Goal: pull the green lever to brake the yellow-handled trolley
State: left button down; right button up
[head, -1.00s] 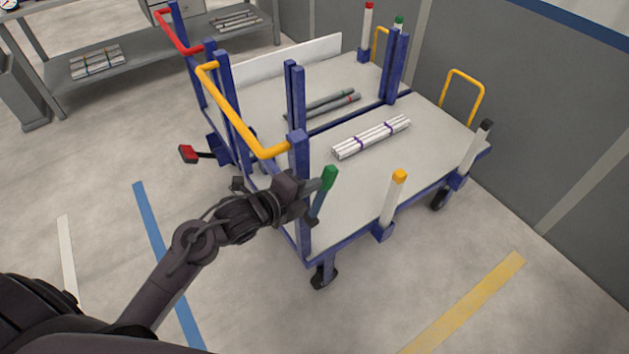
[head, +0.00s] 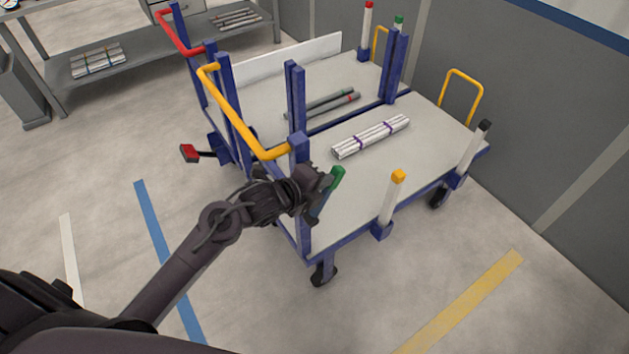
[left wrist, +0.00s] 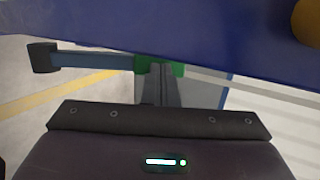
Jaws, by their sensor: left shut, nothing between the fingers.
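The yellow-handled trolley stands in the middle of the head view, with its yellow handle (head: 240,122) on the left side and a pale deck (head: 345,205). The green lever (head: 337,179) is at its near left corner, leaning to the right, its lower part partly hidden by my gripper. My left gripper (head: 322,182) is shut and empty, right against the lever's left side. In the left wrist view, the shut fingers (left wrist: 158,80) meet the green grip (left wrist: 178,70) just below a blue post (left wrist: 150,30). My right gripper is out of view.
White pipes (head: 371,137) lie bundled on the deck. A yellow-topped post (head: 391,205) stands right of the lever. Another trolley with a red handle (head: 178,38) and a red pedal (head: 188,153) is behind. Floor in front is clear.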

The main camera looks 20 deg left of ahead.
aim_at(336, 179)
pick_arm(q)
jog(key=shift+b+x, duration=0.35)
jog(key=shift+x, duration=0.6)
jog(key=shift+w+d, duration=0.3)
jog(key=shift+d, duration=0.1)
jog(key=shift+w+d+p, duration=0.3)
jog(key=shift+w+d, duration=0.05)
jog(key=shift+w, duration=0.1)
jog(key=shift+w+d+f+g+y+p, duration=0.3)
jog(key=shift+w+f+g+y+p, duration=0.1)
jog(key=shift+f+g, duration=0.15)
notch_tip(336, 179, up, 20)
jog(key=p, duration=0.3)
jog(key=shift+s, duration=0.1)
